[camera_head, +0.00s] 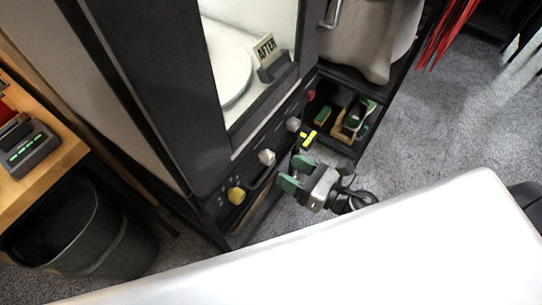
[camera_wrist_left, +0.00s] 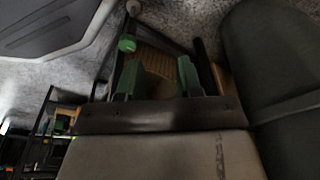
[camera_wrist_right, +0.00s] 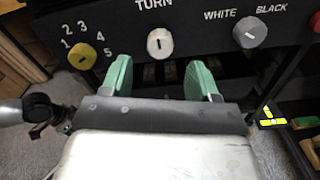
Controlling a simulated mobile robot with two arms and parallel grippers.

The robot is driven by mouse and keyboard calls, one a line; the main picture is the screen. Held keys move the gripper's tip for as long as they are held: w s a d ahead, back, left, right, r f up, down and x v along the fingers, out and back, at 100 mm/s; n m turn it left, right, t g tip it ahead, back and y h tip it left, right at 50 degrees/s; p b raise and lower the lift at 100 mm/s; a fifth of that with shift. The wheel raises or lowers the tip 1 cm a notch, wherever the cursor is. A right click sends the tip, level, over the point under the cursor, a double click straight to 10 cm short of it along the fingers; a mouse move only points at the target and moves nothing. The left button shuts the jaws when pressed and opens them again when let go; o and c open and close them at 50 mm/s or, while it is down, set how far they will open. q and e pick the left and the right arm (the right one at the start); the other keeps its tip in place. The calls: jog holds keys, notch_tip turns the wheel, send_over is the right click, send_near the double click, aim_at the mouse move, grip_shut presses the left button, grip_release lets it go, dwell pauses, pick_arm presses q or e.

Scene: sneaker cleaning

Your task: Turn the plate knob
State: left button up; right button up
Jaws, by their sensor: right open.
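The dark control panel has a white knob under the word TURN (camera_wrist_right: 160,43), probably the plate knob; it also shows in the head view (camera_head: 267,157). In the right wrist view its pointer is about upright. My right gripper (camera_head: 294,173) is in front of the panel, open and empty. Its green fingertips (camera_wrist_right: 160,78) stand apart, with the TURN knob above and between them in the right wrist view and no visible contact. The white round plate (camera_head: 226,68) sits inside the lit box. My left gripper (camera_wrist_left: 159,78) is open in its own wrist view; the head view does not show it.
A yellow knob (camera_wrist_right: 82,55) numbered 1 to 5 is left of TURN, and a grey WHITE/BLACK knob (camera_wrist_right: 250,32) is right. A red knob (camera_head: 310,95) is farther along. A shelf (camera_head: 340,143) holds brushes. A black bin (camera_head: 95,230) stands left.

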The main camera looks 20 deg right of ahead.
aim_at(272, 160)
pick_arm(q)
jog(key=s+f, duration=0.2)
jog(key=f, duration=0.1)
jog(key=shift+s+a+p, duration=0.2)
jog(key=shift+s+p, duration=0.05)
jog(key=shift+p, duration=0.15)
pick_arm(e)
jog(key=x, duration=0.6)
jog(key=shift+c, duration=0.3)
jog(key=c, duration=0.9)
pick_arm(q)
jog(key=shift+r, duration=0.1)
pick_arm(e)
jog(key=shift+o, duration=0.2)
